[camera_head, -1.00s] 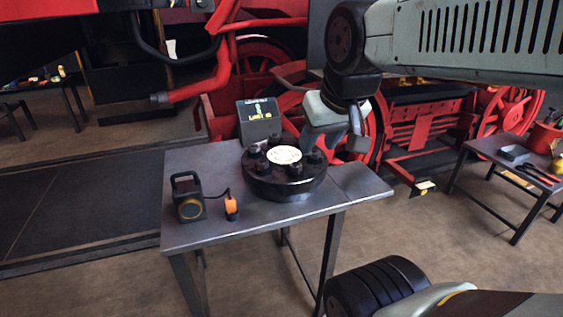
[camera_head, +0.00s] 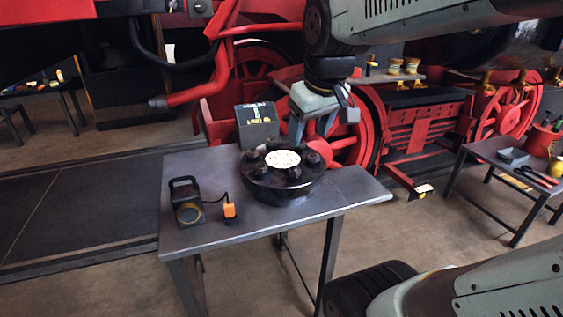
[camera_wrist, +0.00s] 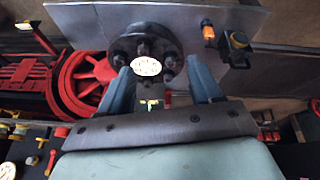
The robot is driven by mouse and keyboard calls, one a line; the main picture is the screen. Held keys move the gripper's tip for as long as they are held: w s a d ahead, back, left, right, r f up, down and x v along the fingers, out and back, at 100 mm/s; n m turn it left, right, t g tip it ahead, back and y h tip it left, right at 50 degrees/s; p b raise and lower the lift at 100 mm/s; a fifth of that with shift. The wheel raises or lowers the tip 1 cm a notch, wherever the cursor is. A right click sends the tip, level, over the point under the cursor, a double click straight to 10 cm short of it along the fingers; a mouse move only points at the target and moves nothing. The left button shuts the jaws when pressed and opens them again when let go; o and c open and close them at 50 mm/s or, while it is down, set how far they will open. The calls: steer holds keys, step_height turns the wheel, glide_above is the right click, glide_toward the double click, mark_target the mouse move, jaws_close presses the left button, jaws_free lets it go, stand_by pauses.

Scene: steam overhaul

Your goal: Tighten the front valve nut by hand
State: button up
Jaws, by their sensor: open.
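The valve (camera_head: 283,190) is a black round body on the grey table, with a white round plate (camera_head: 283,159) in the middle of its top. Several dark nuts stand in a ring around the plate, among them one at the near side (camera_head: 294,173) and one at the right (camera_head: 312,158). I cannot tell which is the front one. My gripper (camera_head: 312,136) is open and empty, above the valve's back right side, apart from the nuts. In the wrist view its fingers (camera_wrist: 158,70) spread either side of the plate and some nuts; part of the valve's near side is hidden.
A dark box with a label (camera_head: 257,125) stands behind the valve. Red locomotive wheels and frames fill the back. A side table (camera_head: 500,166) holds tools at right.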

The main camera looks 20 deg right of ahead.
steer(key=w+d+f+n+g, duration=0.2)
steer(key=w+n, duration=0.2)
steer(key=w, duration=0.6)
steer(key=n+g, duration=0.2)
steer(key=n, duration=0.3)
glide_toward(292, 167)
step_height(292, 167, down, 9)
steer(key=shift+w+d+f, duration=0.15)
steer(key=shift+c, duration=0.4)
steer(key=c, duration=1)
steer(key=shift+o, duration=0.2)
